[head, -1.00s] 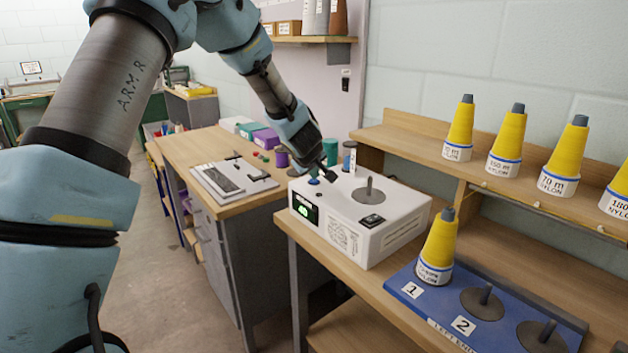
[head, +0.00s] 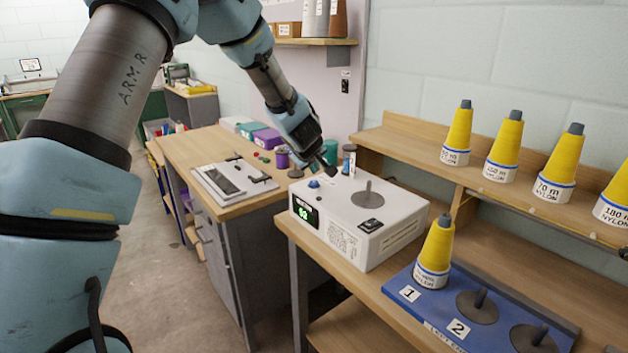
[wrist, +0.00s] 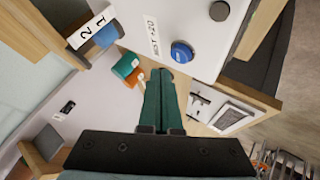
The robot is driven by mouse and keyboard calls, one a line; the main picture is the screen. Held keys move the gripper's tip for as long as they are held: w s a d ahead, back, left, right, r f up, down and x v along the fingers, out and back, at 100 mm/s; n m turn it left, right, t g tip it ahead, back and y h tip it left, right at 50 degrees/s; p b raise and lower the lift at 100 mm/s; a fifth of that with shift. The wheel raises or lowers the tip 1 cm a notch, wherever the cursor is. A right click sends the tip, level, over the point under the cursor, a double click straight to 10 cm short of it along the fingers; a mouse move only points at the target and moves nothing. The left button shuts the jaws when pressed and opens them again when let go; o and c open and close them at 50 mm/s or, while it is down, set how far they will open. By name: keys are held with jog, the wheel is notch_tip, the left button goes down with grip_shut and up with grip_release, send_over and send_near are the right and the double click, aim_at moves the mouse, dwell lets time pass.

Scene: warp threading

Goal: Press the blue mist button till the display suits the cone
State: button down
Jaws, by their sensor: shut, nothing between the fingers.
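In the wrist view the button (wrist: 182,52) sits beside a label that seems to read "MIST +20". The display (head: 305,212) on the box front shows green digits, perhaps 62, too small to be sure. My gripper (head: 329,172) is shut and empty, above the box top and just right of the button, apart from it. Its fingers (wrist: 162,78) also show in the wrist view. A yellow cone (head: 437,245) stands on peg 1 of the blue board (head: 400,287); its label is unreadable.
Several yellow nylon cones stand on the shelf (head: 475,178) at right.

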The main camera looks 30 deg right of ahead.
aim_at(314, 184)
jog(key=shift+r+p, duration=1.55)
jog(key=shift+r, duration=0.45)
jog(key=shift+f, duration=0.1)
jog(key=a+r+m+g+y, duration=0.1)
jog(key=a+r+m, duration=0.1)
jog(key=a, duration=1.1)
jog(key=s+a+g+y, duration=0.1)
jog(key=s+a, duration=0.5)
jog(key=a, duration=0.4)
jog(key=s+a+g+y, duration=0.2)
jog(key=s+a, duration=0.4)
jog(key=a, duration=0.5)
jog(key=s+a+g+y, duration=0.1)
jog(key=s+a, duration=0.5)
jog(key=a, duration=0.4)
jog(key=shift+s+a+r+m+g, duration=0.15)
jog(key=shift+s+r+m+g, duration=0.1)
jog(key=shift+m+g, duration=0.15)
dwell(1.1)
